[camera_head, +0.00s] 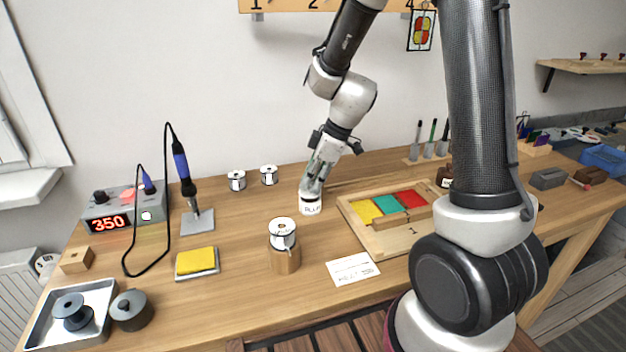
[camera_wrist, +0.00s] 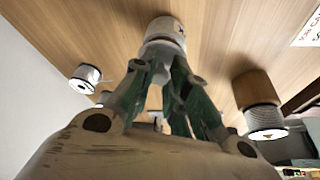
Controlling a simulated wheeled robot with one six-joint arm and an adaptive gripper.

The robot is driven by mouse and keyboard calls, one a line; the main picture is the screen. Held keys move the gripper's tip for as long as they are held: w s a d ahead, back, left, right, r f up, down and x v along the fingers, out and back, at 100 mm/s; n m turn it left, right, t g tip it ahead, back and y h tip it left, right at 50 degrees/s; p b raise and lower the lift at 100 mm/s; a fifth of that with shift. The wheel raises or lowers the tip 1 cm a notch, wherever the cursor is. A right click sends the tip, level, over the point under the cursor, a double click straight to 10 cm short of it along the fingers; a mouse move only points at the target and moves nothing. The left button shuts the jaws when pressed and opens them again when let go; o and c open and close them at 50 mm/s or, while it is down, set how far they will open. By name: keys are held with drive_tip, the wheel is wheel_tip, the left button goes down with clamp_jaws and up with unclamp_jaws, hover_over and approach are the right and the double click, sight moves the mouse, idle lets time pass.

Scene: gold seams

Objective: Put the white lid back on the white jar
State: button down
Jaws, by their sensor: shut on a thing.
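The white jar (camera_head: 311,207) with dark lettering stands upright on the wooden table, right of the two small spools. In the wrist view the jar (camera_wrist: 167,27) shows at the top, pale with a small coloured label mark. My gripper (camera_head: 315,185) points down at the jar's top, its fingers drawn together. In the wrist view the fingertips (camera_wrist: 161,62) close around a white round piece at the jar's mouth, which looks like the white lid (camera_wrist: 160,46). The fingers hide most of it in the head view. I cannot tell whether it is seated on the jar.
A spool on a wooden stand (camera_head: 284,262) is in front of the jar. A wooden tray with coloured blocks (camera_head: 400,238) lies to the right, a white card (camera_head: 352,269) nearer. Two spools (camera_head: 237,181) (camera_head: 269,175) stand behind left. A soldering iron (camera_head: 183,165) is farther left.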

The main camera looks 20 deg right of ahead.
drive_tip(key=shift+f, duration=0.8)
idle(0.9)
drive_tip(key=c, duration=1.3)
unclamp_jaws()
drive_tip(key=shift+o, duration=0.3)
drive_tip(key=o, duration=0.4)
drive_tip(key=shift+r, duration=3.55)
